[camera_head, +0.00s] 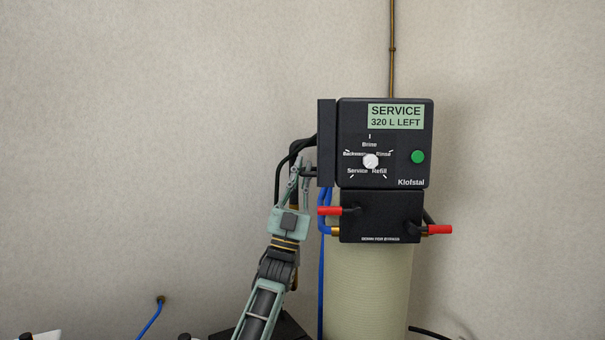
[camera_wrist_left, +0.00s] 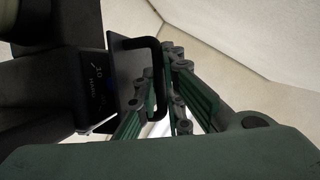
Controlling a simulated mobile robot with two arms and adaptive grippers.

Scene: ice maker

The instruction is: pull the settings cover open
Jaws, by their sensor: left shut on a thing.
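The settings cover (camera_head: 326,142) is a narrow dark panel at the left edge of the black control head (camera_head: 385,185). It is seen nearly edge-on and stands out from the front face, which is uncovered. A black bar handle sticks out from its left side. In the left wrist view, the U-shaped handle (camera_wrist_left: 158,62) shows on a dark plate (camera_wrist_left: 125,68). My left gripper (camera_head: 303,172) is shut on the handle, and its green fingers also show in the left wrist view (camera_wrist_left: 162,88). My right gripper is out of view.
The face carries a green display (camera_head: 395,116), a white dial (camera_head: 371,161) and a green button (camera_head: 418,157). Below are a bypass block (camera_head: 381,222) with red levers and a pale tank (camera_head: 367,285). Black hoses run behind my gripper.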

